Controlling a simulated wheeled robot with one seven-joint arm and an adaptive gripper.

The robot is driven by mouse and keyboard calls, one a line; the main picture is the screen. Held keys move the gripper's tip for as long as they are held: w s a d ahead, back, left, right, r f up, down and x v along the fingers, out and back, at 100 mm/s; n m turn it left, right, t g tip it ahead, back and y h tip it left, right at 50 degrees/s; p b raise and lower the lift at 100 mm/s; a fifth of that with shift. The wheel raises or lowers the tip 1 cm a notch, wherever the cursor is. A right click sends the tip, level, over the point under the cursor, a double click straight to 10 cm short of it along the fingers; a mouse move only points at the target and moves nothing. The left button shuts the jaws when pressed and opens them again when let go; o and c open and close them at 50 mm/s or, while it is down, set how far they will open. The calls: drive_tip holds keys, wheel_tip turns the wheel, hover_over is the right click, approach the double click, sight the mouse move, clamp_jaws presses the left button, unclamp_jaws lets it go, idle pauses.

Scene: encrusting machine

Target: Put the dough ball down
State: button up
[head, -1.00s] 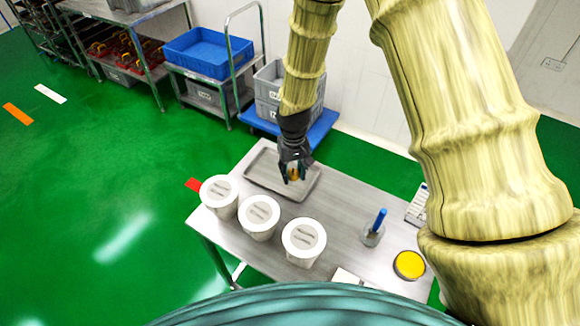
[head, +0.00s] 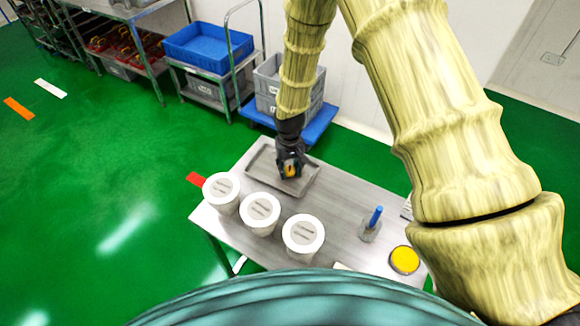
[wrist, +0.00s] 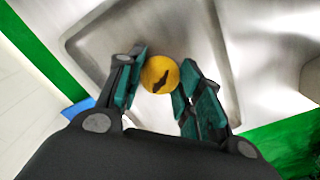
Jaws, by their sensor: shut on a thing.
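The dough ball (wrist: 160,74) is yellow-orange with a dark mark on top. In the wrist view it sits between the fingers of my gripper (wrist: 158,82), which is shut on it. In the head view my gripper (head: 290,171) and the ball (head: 290,171) are over the shallow metal tray (head: 262,183) at the far left part of the table. I cannot tell whether the ball touches the tray floor. The tray also shows behind the ball in the wrist view (wrist: 100,45).
Several white lidded tubs, three in a row (head: 261,212), stand in front of the tray on the metal table (head: 345,200). A container with a blue handle (head: 371,222) and a yellow round dish (head: 404,260) stand to the right. A trolley with grey crates (head: 268,80) is behind.

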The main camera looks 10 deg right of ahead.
sight(290, 168)
drive_tip(key=shift+f, duration=0.2)
drive_tip(key=o, duration=0.8)
drive_tip(key=shift+r, duration=0.25)
drive_tip(key=shift+r+b, duration=2.35)
drive_tip(key=shift+r, duration=3.6)
